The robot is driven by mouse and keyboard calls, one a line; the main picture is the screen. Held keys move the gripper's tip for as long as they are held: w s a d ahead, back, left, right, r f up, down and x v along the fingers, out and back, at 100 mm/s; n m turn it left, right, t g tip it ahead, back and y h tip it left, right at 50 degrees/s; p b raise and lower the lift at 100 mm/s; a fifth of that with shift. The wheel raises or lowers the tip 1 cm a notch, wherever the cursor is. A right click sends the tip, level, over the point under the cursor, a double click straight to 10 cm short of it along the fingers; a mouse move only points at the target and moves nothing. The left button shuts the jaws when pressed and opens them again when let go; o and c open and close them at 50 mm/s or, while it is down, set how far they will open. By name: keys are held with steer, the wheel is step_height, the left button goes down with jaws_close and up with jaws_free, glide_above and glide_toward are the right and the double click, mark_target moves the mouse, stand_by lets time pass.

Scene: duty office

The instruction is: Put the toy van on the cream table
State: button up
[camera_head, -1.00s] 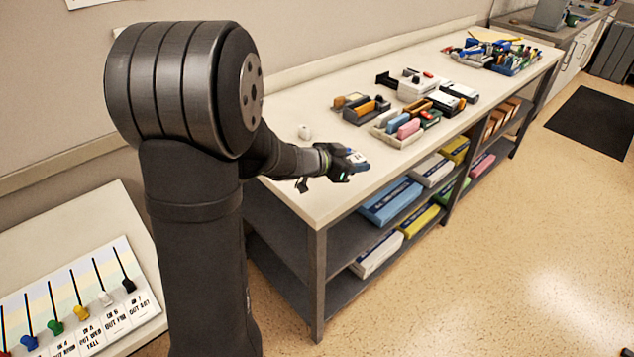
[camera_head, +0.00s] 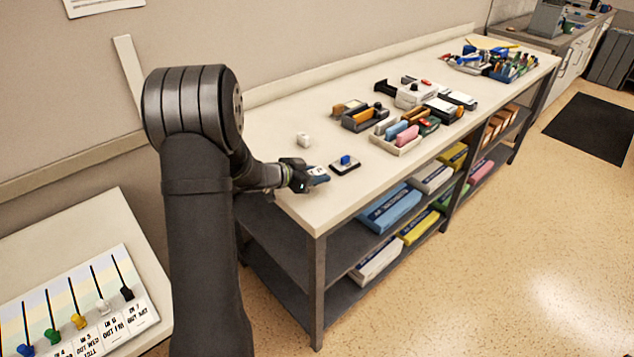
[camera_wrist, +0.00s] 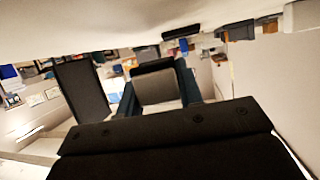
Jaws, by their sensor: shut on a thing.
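My gripper (camera_head: 303,178) is low over the near left end of the long cream-topped bench (camera_head: 270,132). It is shut on a small blue and white object, which looks like the toy van (camera_head: 319,173). Its far end sticks out to the right of the fingers, and the rest is hidden. In the wrist view, a grey and dark blue shape, likely the van (camera_wrist: 156,88), shows in the middle. I cannot tell whether it touches the bench top. A second cream-topped table (camera_head: 75,222) stands at the lower left.
Desk items and a cream tray (camera_head: 398,148) stand farther right.

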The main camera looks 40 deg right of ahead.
steer(key=shift+f, duration=1.4)
steer(key=shift+f, duration=0.1)
steer(key=shift+f, duration=0.1)
steer(key=o, duration=1)
steer(key=shift+o, duration=0.2)
steer(key=v, duration=1.6)
steer(key=shift+s+a+r, duration=0.25)
steer(key=shift+s, duration=0.05)
steer(key=shift+o, duration=0.5)
steer(key=shift+a+r, duration=0.15)
steer(key=shift+a, duration=0.25)
